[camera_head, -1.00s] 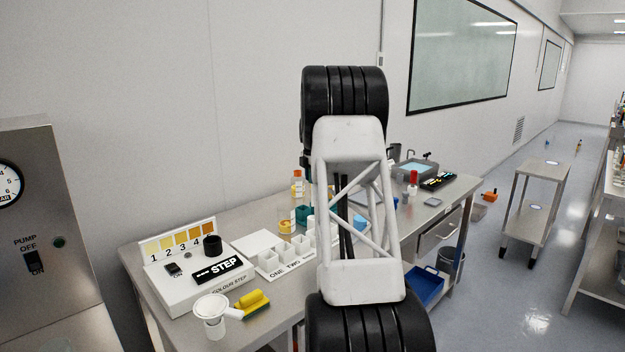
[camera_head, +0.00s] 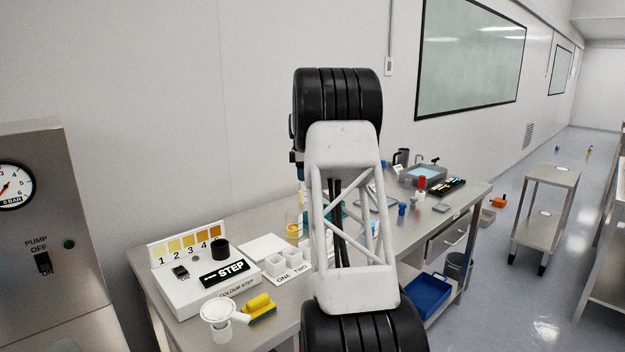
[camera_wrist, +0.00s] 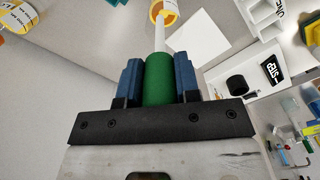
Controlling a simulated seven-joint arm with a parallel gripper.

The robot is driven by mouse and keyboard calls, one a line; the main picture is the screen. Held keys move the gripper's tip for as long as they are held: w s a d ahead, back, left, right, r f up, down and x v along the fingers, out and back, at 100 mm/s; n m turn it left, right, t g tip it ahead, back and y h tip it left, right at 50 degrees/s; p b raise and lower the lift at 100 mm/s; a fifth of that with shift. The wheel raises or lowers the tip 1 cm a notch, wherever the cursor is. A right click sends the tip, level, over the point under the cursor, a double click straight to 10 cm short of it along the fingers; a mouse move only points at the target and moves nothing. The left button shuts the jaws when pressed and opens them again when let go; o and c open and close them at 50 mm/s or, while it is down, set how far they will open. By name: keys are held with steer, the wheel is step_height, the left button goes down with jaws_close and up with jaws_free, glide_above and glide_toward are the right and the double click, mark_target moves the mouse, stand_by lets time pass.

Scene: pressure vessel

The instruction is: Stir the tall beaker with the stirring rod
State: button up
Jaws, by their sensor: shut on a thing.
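In the wrist view my gripper (camera_wrist: 158,80) has blue fingers shut on the green handle (camera_wrist: 158,78) of the stirring rod. The rod's pale shaft (camera_wrist: 160,38) points away from the fingers. Its far end overlaps a clear beaker with yellow-orange contents (camera_wrist: 163,10) at the top edge of the picture. I cannot tell how deep the tip is in the beaker. In the head view a clear beaker with yellow contents (camera_head: 293,228) stands on the bench, just left of my arm. My arm hides most of the gripper there.
A grey basin (camera_head: 422,174) and a red-capped item (camera_head: 421,184) stand at the back right.

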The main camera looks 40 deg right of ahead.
steer(key=shift+w+a+r+m, duration=0.45)
steer(key=shift+w+a+m, duration=0.15)
steer(key=shift+a, duration=0.2)
steer(key=shift+w+a+r+m, duration=0.5)
steer(key=shift+a+m, duration=0.1)
steer(key=shift+a, duration=0.15)
steer(key=shift+f, duration=0.3)
glide_toward(293, 216)
step_height(293, 216, down, 6)
steer(key=w+d, duration=0.2)
steer(key=shift+w, duration=0.25)
stand_by(0.5)
steer(key=shift+d, duration=0.1)
stand_by(0.6)
